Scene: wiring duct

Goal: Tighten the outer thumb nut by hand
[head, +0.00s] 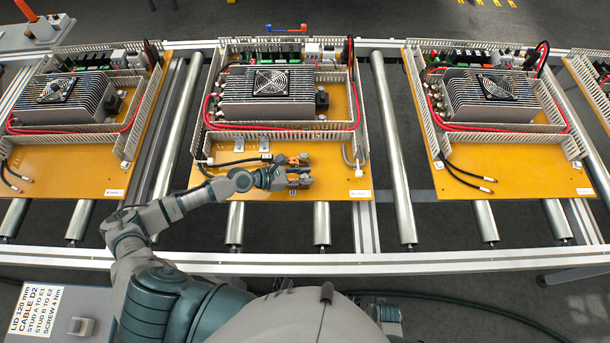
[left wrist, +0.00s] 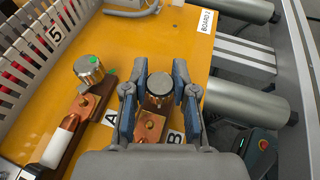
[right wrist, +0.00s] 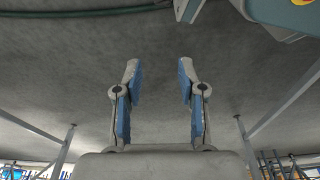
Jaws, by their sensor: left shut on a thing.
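In the left wrist view, a round knurled metal thumb nut (left wrist: 160,87) stands beside label B (left wrist: 174,138), over a copper plate (left wrist: 150,127). My left gripper (left wrist: 158,82) has its blue-padded fingers on both sides of this nut and is shut on it. In the head view my left gripper (head: 300,180) is at the front edge of the middle board (head: 340,185). A second thumb nut (left wrist: 89,70), with a green mark on top, stands by label A (left wrist: 111,118), to the left and apart from the fingers. My right gripper (right wrist: 157,95) is open and empty, above grey floor.
A slatted duct wall (left wrist: 45,45) marked 5 runs along the left in the left wrist view. Black cables (head: 235,162) end near the studs in the head view. Rollers (head: 322,225) and the front rail (head: 420,262) lie in front of the board.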

